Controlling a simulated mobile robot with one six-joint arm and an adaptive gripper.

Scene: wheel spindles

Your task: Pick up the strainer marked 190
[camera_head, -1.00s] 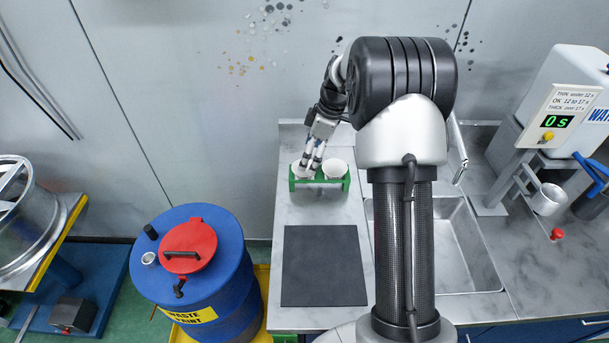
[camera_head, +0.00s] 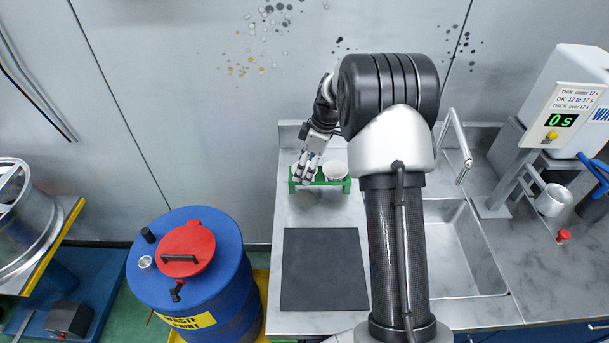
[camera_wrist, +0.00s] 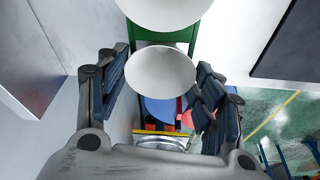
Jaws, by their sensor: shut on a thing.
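My gripper (camera_head: 302,177) is at the left end of the green holder (camera_head: 345,185). In the wrist view its fingers (camera_wrist: 160,92) are closed on a white strainer (camera_wrist: 160,70), whose round opening shows between them. In the head view the fingers hide most of this strainer. A second white strainer (camera_head: 334,169) sits in the right place of the holder; it also shows at the top of the wrist view (camera_wrist: 165,10). No number is readable on either strainer. Whether the held one is clear of the holder cannot be told.
A dark mat (camera_head: 325,270) lies in front of the holder. A blue waste paint drum (camera_head: 215,290) with a red lid (camera_head: 187,245) stands left of the counter. A sink (camera_head: 460,250) is to the right, then a stand with a timer (camera_head: 561,121) and a metal cup (camera_head: 552,200).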

